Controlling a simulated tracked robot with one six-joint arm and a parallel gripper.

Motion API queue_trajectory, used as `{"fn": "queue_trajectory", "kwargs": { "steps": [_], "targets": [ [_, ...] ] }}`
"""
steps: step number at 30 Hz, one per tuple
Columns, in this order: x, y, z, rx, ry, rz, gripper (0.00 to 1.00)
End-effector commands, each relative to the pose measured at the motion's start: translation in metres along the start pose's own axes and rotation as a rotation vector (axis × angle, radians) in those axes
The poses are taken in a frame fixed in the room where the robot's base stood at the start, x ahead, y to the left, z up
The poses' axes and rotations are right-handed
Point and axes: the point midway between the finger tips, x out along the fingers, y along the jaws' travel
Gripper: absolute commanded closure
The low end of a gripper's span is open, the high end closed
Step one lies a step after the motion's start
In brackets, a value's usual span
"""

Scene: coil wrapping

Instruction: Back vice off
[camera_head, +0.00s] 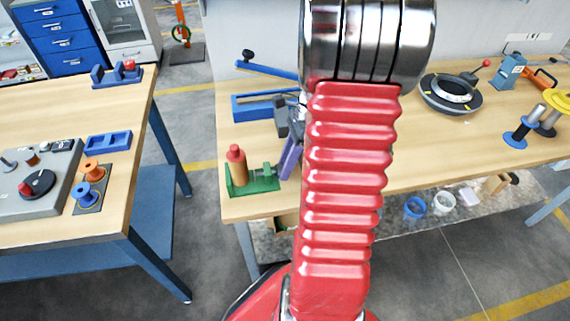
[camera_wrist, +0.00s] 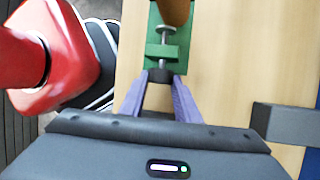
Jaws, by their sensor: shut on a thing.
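The green vice (camera_head: 262,186) stands at the near left corner of the right-hand workbench. A brown cylinder with a red top (camera_head: 236,166) stands upright at its left end. In the wrist view, the vice (camera_wrist: 155,51) shows its metal screw (camera_wrist: 166,36) running toward me to a dark knob (camera_wrist: 160,75). My gripper (camera_wrist: 160,84), with purple fingers, is shut on this knob, one finger at each side. In the head view my gripper (camera_head: 288,160) is at the right end of the vice, partly hidden by my red arm. The cylinder's lower end (camera_wrist: 175,10) shows at the wrist view's top edge.
A blue holder (camera_head: 255,108) and a blue lever (camera_head: 268,66) lie behind the vice. A grey block (camera_wrist: 285,125) is right of my gripper in the wrist view. A round dark fixture (camera_head: 450,92) stands farther right. The bench's front middle is clear.

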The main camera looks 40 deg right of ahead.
Motion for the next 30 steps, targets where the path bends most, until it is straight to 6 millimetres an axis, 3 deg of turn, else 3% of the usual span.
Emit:
{"fn": "queue_trajectory", "kwargs": {
  "steps": [6, 30],
  "targets": [
    [-0.0006, -0.0011, -0.0002, 0.001, 0.0, -0.004, 0.94],
    [-0.0007, 0.0026, -0.0002, -0.096, -0.007, -0.24, 0.94]
  ]
}}
